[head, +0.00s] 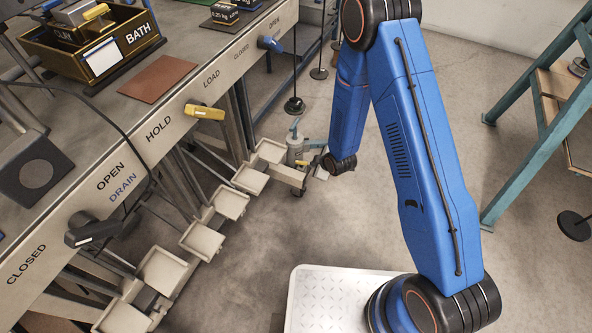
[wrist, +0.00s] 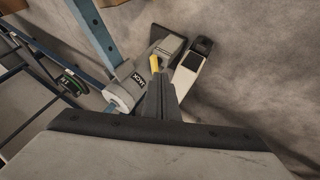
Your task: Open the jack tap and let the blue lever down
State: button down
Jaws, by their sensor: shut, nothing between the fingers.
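The jack (head: 296,149) is a grey cylinder on the floor beside the bench's far end. A small yellow tap (wrist: 154,63) sits beside the cylinder. My gripper (wrist: 160,86) is shut and empty, with its fingertips right by the tap; I cannot tell if they touch. In the head view, my wrist hangs just right of the jack. A blue handle (head: 271,44) is on the bench front.
The bench front carries a yellow handle (head: 205,112) and a black handle (head: 92,230). Pale trays (head: 229,204) stick out below it. A hanging black weight (head: 294,105) is close behind the jack. A teal stand (head: 530,90) is at right. Floor between is clear.

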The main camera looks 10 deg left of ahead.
send_near(302, 166)
jog(key=shift+x, duration=2.2)
